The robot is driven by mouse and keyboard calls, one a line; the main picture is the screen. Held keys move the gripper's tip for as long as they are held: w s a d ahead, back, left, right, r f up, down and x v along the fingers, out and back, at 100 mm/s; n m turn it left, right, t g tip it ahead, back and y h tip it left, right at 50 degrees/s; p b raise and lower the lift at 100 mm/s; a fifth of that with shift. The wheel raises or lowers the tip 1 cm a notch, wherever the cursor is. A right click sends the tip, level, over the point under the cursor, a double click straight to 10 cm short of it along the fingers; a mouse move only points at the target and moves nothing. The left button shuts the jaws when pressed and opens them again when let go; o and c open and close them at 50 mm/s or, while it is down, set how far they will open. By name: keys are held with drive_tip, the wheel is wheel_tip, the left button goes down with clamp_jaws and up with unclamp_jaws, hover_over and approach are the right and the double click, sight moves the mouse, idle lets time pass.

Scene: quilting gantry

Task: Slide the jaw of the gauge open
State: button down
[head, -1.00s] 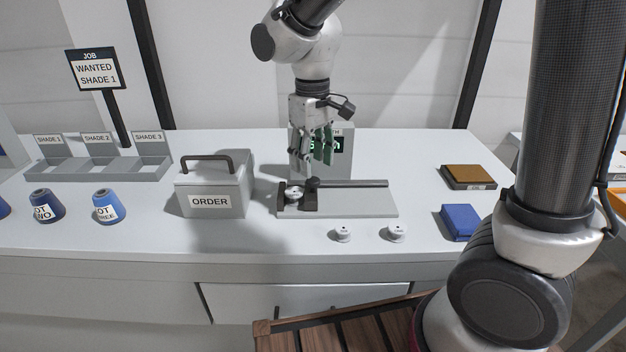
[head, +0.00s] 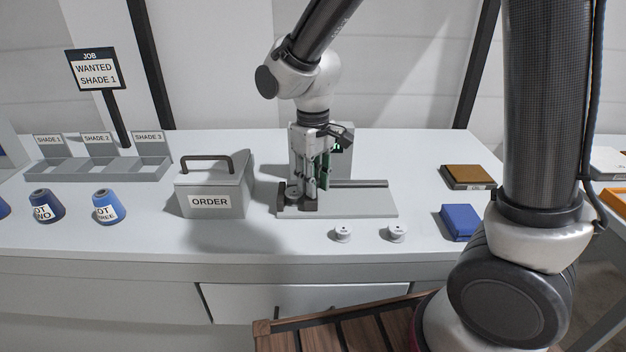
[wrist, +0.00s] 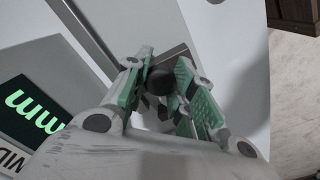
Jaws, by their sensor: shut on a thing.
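The gauge (head: 360,207) is a grey plate with a rail along its back, lying on the bench. My gripper (head: 312,188) points down over that end. In the wrist view its green-padded fingers (wrist: 163,85) are shut on the jaw's dark round knob (wrist: 163,79). A display with green characters (wrist: 38,113) stands behind the gauge and is mostly hidden by my gripper in the head view. The fingers partly hide the jaw, so its opening is hard to judge.
The grey ORDER box (head: 210,200) stands left of the gauge. Two small white spools (head: 343,234) (head: 397,232) stand in front of it. A blue block (head: 460,222) and a brown-topped pad (head: 468,176) lie to the right. Blue cones (head: 108,207) stand far left.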

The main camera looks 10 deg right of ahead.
drive_tip(key=shift+s+d, duration=0.15)
drive_tip(key=shift+d, duration=0.7)
drive_tip(key=shift+s+d, duration=0.15)
drive_tip(key=shift+d, duration=0.65)
drive_tip(key=c, duration=1.2)
unclamp_jaws()
drive_tip(key=shift+d, duration=0.1)
drive_tip(key=shift+o, duration=0.2)
wheel_tip(320, 180, up, 12)
